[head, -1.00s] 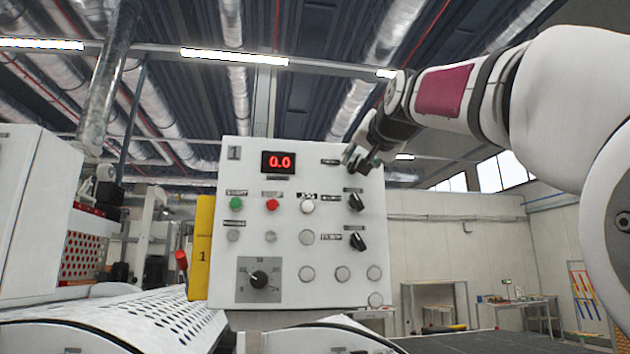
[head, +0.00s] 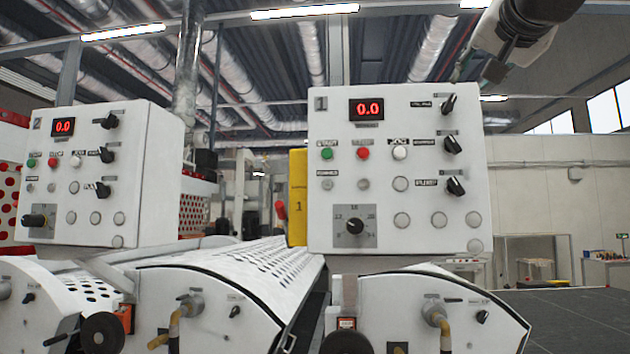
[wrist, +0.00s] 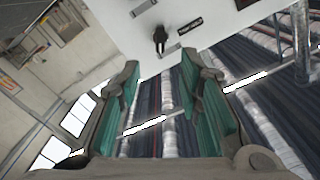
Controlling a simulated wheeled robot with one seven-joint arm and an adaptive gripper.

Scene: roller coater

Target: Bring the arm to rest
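My gripper (head: 487,72) is at the upper right of the head view, in front of and above the right edge of control panel 1. In the wrist view my gripper (wrist: 170,105) has its two teal-padded fingers spread apart with nothing between them. Control panel 1 (head: 290,215) carries a red display reading 0.0 (head: 367,109) and several buttons and knobs. Its upper-right black knob (head: 448,104) is close to my gripper in the head view. A black knob (wrist: 160,38) on the white panel also shows beyond the fingertips in the wrist view, apart from them.
Control panel 2 (head: 150,165) stands at left, also displaying 0.0. Below are white machine covers (head: 215,290) with valves and hoses. A yellow plate (head: 298,190) stands beside panel 1. A pale wall (head: 540,180) and dark table surface (head: 570,320) lie at right.

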